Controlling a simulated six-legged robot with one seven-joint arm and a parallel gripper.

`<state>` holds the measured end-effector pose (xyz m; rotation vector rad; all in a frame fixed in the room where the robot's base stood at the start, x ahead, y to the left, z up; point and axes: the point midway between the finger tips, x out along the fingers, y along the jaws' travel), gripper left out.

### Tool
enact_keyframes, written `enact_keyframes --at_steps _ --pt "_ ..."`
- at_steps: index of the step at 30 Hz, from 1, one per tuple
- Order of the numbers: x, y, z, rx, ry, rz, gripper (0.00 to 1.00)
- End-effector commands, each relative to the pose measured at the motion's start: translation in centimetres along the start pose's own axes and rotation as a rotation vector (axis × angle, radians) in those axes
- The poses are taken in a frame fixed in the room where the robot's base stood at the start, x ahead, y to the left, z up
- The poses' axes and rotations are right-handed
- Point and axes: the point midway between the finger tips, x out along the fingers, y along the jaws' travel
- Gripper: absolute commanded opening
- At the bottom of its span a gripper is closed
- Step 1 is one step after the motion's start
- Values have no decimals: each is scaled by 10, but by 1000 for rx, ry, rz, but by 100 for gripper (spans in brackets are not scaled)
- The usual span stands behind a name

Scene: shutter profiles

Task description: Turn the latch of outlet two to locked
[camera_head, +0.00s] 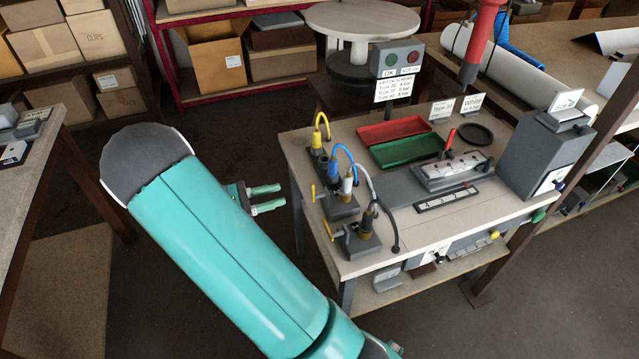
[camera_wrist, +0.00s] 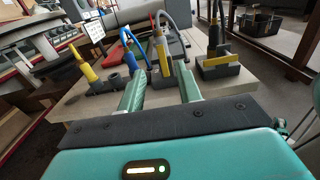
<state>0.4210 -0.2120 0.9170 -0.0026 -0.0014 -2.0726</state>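Several outlets with grey bases stand along the bench's left edge. I take the middle one (camera_head: 341,208) as outlet two; no number is readable. A blue hose (camera_head: 341,160) and a white-ended connector are at it, and a thin yellow latch (camera_head: 314,194) stands near upright on its left side. In the wrist view the middle outlet (camera_wrist: 160,80) lies ahead, between and beyond the fingertips; its latch is partly hidden there. My gripper (camera_head: 268,198) is open and empty, left of the bench edge, apart from the outlets. It also shows in the wrist view (camera_wrist: 160,88).
The near outlet (camera_head: 358,245) has a tilted yellow latch; the far outlet (camera_head: 318,160) has a yellow hose. Red (camera_head: 394,132) and green (camera_head: 408,151) trays, a grey fixture (camera_head: 452,172) and a grey box (camera_head: 545,155) are on the bench (camera_head: 430,232). Floor left of it is clear.

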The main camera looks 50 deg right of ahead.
Motion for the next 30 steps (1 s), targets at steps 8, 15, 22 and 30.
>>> enact_keyframes --at_steps 8,15,22,30 --pt "52 -1 0 0 2 -5 35" --pt "98 -2 0 -2 2 -5 35" --pt "124 -1 0 1 3 -4 35" --pt "127 -1 0 0 2 -2 35"
